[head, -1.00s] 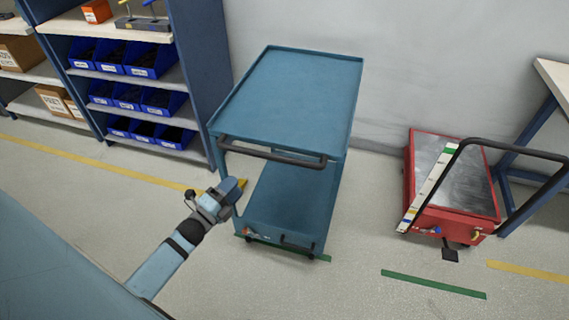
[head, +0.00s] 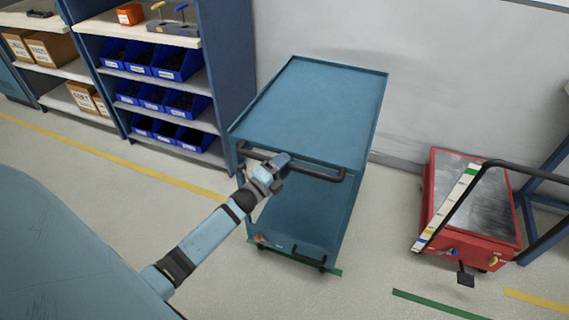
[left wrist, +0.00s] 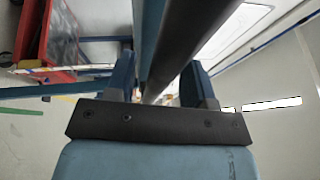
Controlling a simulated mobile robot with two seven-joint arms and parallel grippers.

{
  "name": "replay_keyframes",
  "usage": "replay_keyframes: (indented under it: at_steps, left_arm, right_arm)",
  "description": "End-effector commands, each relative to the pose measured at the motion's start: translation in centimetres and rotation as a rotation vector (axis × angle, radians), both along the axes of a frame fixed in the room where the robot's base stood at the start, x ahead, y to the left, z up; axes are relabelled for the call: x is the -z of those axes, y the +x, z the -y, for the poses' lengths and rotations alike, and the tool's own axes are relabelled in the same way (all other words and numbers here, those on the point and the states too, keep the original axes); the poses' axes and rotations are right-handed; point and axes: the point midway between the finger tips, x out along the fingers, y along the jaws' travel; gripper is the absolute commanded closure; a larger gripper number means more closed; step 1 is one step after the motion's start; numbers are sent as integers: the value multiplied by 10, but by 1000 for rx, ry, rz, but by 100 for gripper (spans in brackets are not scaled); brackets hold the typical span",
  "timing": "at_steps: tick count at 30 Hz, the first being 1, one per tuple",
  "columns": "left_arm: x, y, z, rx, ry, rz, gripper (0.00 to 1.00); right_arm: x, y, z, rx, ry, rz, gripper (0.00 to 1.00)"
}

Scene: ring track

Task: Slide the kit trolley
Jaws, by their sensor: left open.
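The kit trolley (head: 318,100) is a blue two-shelf cart standing near the wall, with a dark push handle (head: 318,172) along its near top edge. My left gripper (head: 280,163) is at that handle, near the left half of the bar. In the left wrist view the dark handle bar (left wrist: 187,45) runs between the two open fingers of my left gripper (left wrist: 163,85). The fingers stand on either side of the bar, apart from each other. The gripper hides a small part of the handle in the head view. My right gripper is not in view.
A red platform cart (head: 470,205) with a black handle stands to the right. A shelf rack with blue bins (head: 180,62) is at the left. Yellow and green tape (head: 435,303) marks the floor. A gap of clear floor lies between the trolley and the red cart.

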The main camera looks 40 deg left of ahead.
Motion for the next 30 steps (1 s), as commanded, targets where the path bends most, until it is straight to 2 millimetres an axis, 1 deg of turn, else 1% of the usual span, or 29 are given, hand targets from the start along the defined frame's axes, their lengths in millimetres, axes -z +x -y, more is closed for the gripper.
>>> replay_keyframes:
  at_steps: [3, 11, 14, 15, 17, 18, 25, 28, 30]
  left_arm:
    - [-1, 6, 1, 0, 0, -2, 52]
    - [-1, 6, 1, 0, 0, -2, 52]
    - [-1, 6, 1, 0, 0, -1, 72]
    - [-1, 6, 1, 0, 0, -1, 81]
    - [-1, 6, 1, 0, 0, -1, 95]
    - [-1, 6, 1, 0, 0, -1, 100]
    - [0, 10, 0, 0, 0, 0, 100]
    - [0, 19, -2, 0, 1, 1, 100]
    - [1, 30, -5, 0, 2, 2, 100]
  right_arm:
    - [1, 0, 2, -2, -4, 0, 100]
    - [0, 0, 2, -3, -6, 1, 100]
    - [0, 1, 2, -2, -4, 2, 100]
    - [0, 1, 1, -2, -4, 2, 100]
    - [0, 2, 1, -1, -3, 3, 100]
    - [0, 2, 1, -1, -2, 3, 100]
    - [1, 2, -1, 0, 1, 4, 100]
    - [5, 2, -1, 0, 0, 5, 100]
    - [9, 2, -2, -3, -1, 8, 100]
